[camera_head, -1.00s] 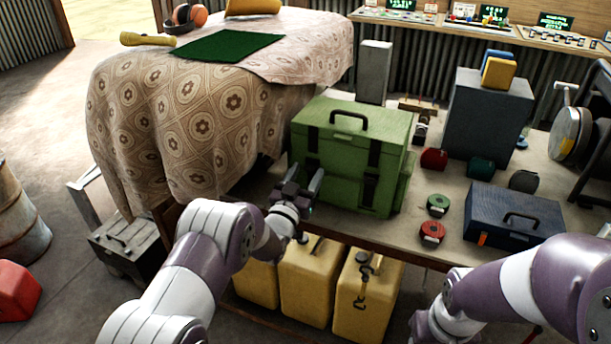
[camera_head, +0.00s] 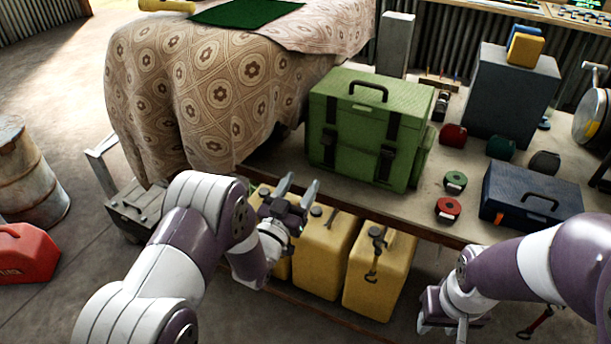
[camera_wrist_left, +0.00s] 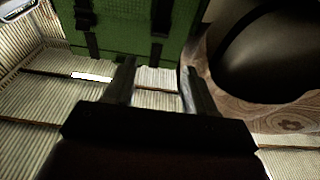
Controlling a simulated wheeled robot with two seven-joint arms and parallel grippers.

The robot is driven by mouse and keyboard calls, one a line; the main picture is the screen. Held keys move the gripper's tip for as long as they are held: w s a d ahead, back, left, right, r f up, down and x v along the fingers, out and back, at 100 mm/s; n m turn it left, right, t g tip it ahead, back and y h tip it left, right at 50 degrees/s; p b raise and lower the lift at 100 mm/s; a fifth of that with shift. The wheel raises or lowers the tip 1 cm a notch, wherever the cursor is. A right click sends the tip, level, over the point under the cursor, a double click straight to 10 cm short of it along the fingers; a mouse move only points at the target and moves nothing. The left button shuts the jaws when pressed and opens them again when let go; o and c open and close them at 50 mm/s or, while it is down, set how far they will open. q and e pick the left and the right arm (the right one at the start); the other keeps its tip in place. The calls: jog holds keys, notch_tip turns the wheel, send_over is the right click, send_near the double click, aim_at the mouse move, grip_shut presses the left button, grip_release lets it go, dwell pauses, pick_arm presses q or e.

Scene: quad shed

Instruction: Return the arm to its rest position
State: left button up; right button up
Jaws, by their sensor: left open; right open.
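My left gripper (camera_head: 297,192) is open and empty, in front of the workbench edge and above the yellow cans. Its two fingers also show in the left wrist view (camera_wrist_left: 160,80), with nothing between them. The green case (camera_head: 365,130) stands upright on the bench, behind and to the right of the left gripper, apart from it. It also shows at the top of the left wrist view (camera_wrist_left: 125,30). My right arm comes in at the lower right, and its gripper (camera_head: 450,325) is low, in front of the bench, partly cut off by the bottom edge.
Yellow cans (camera_head: 375,280) stand under the bench. A blue toolbox (camera_head: 530,195), red and green tape measures (camera_head: 448,209) and a grey cabinet (camera_head: 505,100) are on the bench. A patterned cloth (camera_head: 215,95) hangs at left. A red can (camera_head: 25,255) and barrel (camera_head: 30,180) stand on the floor.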

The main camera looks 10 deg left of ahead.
dwell(0.3)
pick_arm(q)
notch_tip(320, 180, down, 9)
jog(key=s+a+g+y, duration=0.1)
jog(key=g+y, duration=0.2)
jog(key=g, duration=0.2)
jog(key=s+a+f+n+g+y, duration=0.2)
jog(key=s+a+f+g, duration=0.25)
jog(key=s+g, duration=0.3)
jog(key=s+a+r+g+y, duration=0.1)
jog(key=s+r+g, duration=0.15)
jog(key=s, duration=0.55)
jog(key=s+a+r+g, duration=0.15)
jog(key=s+g, duration=0.25)
jog(key=s, duration=0.4)
notch_tip(320, 180, up, 17)
jog(key=s+n+p, duration=0.1)
jog(key=p, duration=1.1)
jog(key=shift+s+t, duration=0.15)
jog(key=shift+t, duration=0.25)
